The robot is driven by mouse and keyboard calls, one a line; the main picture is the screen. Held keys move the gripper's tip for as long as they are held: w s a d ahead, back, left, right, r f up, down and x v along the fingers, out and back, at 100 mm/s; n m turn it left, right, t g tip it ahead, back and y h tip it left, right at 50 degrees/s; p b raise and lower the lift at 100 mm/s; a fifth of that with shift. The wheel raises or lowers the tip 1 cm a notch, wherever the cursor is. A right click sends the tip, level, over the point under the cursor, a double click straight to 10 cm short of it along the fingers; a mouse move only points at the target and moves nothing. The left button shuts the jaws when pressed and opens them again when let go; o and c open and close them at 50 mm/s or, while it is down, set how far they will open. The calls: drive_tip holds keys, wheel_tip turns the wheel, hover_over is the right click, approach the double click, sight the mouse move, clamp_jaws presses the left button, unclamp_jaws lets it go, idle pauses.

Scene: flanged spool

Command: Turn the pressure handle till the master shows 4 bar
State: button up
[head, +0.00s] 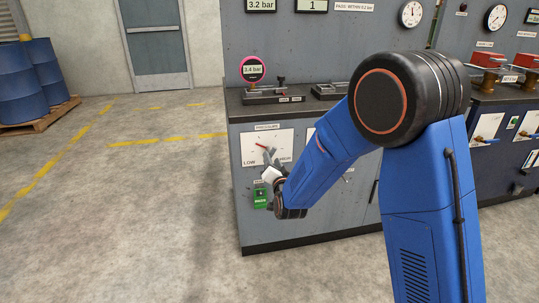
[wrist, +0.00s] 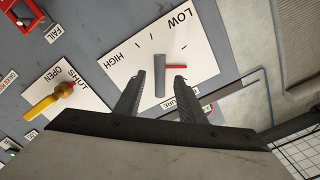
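The pressure handle is a grey bar (wrist: 160,76) with a red pointer (wrist: 177,66), on a white plate (wrist: 202,62) marked LOW and HIGH. In the head view the plate (head: 254,138) is on the grey bench front, its red pointer (head: 261,145) showing beside my gripper (head: 270,165). In the wrist view my gripper (wrist: 161,77) is open, one finger either side of the bar, with a gap visible on both sides. A round pink-rimmed gauge (head: 252,69) reads 3.4 bar; a wall display (head: 261,5) reads 3.2 bar. I cannot tell which is the master.
Blue barrels (head: 18,85) stand far left; the floor between is clear.

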sight(270, 151)
drive_tip(key=shift+x, duration=2.85)
drive_tip(key=shift+f, duration=0.1)
